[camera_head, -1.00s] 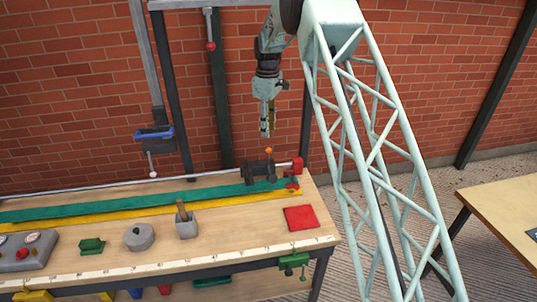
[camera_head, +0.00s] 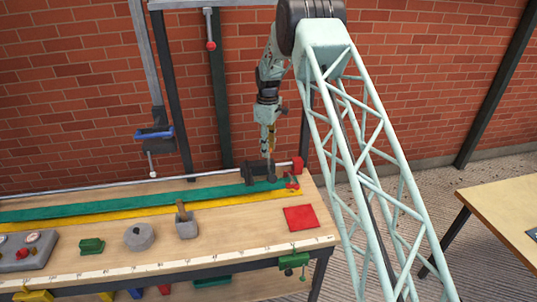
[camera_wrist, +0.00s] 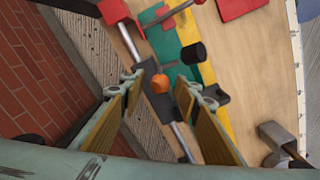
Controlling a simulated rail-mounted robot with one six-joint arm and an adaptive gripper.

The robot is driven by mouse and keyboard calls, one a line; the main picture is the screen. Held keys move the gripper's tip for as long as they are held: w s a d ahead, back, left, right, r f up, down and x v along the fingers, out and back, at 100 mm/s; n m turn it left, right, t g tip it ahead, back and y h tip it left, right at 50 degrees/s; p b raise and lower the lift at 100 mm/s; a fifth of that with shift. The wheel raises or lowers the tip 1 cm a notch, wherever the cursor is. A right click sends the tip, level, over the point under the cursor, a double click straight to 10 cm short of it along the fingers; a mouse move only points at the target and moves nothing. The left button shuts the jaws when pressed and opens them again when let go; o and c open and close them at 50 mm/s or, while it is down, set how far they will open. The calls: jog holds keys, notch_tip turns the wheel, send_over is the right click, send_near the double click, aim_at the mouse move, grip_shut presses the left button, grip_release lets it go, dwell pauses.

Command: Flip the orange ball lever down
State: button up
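The orange ball (camera_wrist: 160,83) shows in the wrist view, on top of a dark mechanism (camera_head: 258,171) on the silver rail at the back right of the workbench. My gripper (camera_head: 267,153) points down just above that mechanism and hides the ball in the head view. In the wrist view my gripper (camera_wrist: 158,81) is open, with one finger on each side of the ball in the picture. Gaps show on both sides, and I see no contact. The lever's stem under the ball is hidden. A black cylindrical knob (camera_wrist: 194,53) sits beside the ball.
A red end block (camera_head: 298,164) ends the rail (camera_head: 110,186). Green (camera_head: 130,205) and yellow (camera_head: 140,215) strips run along the bench. A grey block with a handle (camera_head: 187,228), a grey round piece (camera_head: 139,237) and a red square (camera_head: 300,217) lie nearer the front.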

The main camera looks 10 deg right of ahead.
jog(key=shift+f, duration=1.4)
jog(key=shift+c, duration=0.7)
grip_shut()
